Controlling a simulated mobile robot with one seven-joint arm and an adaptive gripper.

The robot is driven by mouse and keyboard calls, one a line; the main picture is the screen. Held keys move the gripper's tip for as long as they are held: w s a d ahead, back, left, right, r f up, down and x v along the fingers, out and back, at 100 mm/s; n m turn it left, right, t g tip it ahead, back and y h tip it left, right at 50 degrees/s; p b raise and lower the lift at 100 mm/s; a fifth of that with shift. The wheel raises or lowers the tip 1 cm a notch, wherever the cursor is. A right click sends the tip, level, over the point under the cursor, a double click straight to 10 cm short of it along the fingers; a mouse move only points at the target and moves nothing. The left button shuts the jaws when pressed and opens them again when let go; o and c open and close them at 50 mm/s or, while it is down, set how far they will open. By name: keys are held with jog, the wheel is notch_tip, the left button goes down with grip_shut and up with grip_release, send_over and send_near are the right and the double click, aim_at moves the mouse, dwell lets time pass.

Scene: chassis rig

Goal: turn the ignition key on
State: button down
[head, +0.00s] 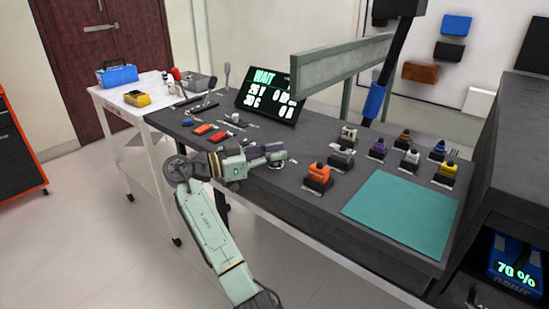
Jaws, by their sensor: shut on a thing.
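My gripper (278,157) is low over the dark workbench (318,209), near the middle of its front part, pointing right. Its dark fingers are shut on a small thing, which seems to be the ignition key. The key and its switch are hidden by the fingers or too small to make out, so I cannot tell which way the key is turned. A tilted black display (270,98) behind the gripper shows "WAIT" and several numbers in green and white.
An orange-topped block (318,174) stands right of my gripper, with several coloured connectors behind it. A teal mat (402,214) lies clear at the right. Red and orange parts (202,128) lie behind my wrist. A grey-green beam (340,62) rises at the back.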

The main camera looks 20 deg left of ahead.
dwell(0.4)
jog(key=c, duration=1.7)
grip_release()
jog(key=shift+o, duration=0.2)
jog(key=v, duration=1.2)
